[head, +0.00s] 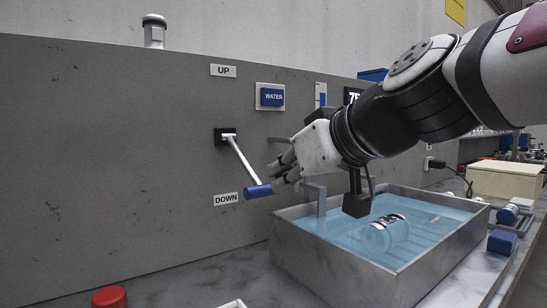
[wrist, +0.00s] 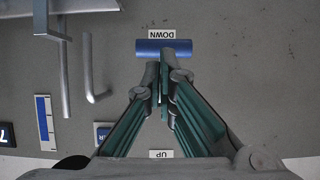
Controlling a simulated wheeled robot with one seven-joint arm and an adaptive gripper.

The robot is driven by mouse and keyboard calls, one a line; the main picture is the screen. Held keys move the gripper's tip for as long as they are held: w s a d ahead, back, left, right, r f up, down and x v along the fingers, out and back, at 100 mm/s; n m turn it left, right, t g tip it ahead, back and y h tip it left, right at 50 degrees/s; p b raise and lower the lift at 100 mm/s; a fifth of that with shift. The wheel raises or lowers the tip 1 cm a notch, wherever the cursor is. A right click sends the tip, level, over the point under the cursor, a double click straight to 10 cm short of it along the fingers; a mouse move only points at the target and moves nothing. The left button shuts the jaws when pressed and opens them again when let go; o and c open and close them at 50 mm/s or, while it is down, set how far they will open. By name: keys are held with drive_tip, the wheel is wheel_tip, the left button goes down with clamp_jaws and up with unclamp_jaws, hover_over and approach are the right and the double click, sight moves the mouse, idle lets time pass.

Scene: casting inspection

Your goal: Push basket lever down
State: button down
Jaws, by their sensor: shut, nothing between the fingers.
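The basket lever (head: 243,160) is a pale rod on a black wall mount, angled down to the right. Its blue handle (head: 258,191) is near the DOWN label (head: 227,199), well below the UP label (head: 223,71). My gripper (head: 278,185) is shut and empty, with its fingertips at the right end of the handle in the head view. In the wrist view, the fingertips (wrist: 163,68) overlap the edge of the blue handle (wrist: 180,47), beside the DOWN label. I cannot tell whether they touch it. The wrist view is upside down, and the rod is mostly hidden there by the fingers.
A metal tank (head: 330,270) of blue water stands below my arm, with a pale cylinder (head: 385,233) in it. A blue WATER button (head: 271,97) is on the grey wall panel. A red knob (head: 110,297) is at the lower left. The panel left of the lever is clear.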

drive_tip(key=s+d+r+p, duration=0.1)
drive_tip(key=s+d, duration=0.5)
drive_tip(key=s, duration=0.2)
drive_tip(key=shift+s+p, duration=0.3)
drive_tip(key=shift+s, duration=0.1)
drive_tip(key=shift+r, duration=0.1)
drive_tip(key=s+d+f+m+g+h, duration=0.1)
drive_tip(key=s+f, duration=0.2)
drive_tip(key=f, duration=0.2)
drive_tip(key=s+d+f+m+g+h, duration=0.1)
drive_tip(key=s+f+g, duration=0.1)
drive_tip(key=s+f, duration=0.1)
drive_tip(key=s+d+f+g+h, duration=0.1)
drive_tip(key=s+f+g, duration=0.1)
drive_tip(key=f, duration=0.4)
drive_tip(key=shift+s+d+f+m, duration=0.15)
drive_tip(key=shift+s+d+m, duration=0.05)
drive_tip(key=shift+s, duration=0.25)
drive_tip(key=shift+s+d+f+m, duration=0.15)
drive_tip(key=shift+s+d+m, duration=0.05)
drive_tip(key=shift+s, duration=0.25)
drive_tip(key=s+d+f+m+g+h, duration=0.45)
drive_tip(key=s+d+f, duration=0.35)
drive_tip(key=s, duration=0.4)
wheel_tip(320, 180, up, 30)
drive_tip(key=t+p, duration=0.3)
drive_tip(key=p, duration=2.6)
drive_tip(key=shift+w+r, duration=0.2)
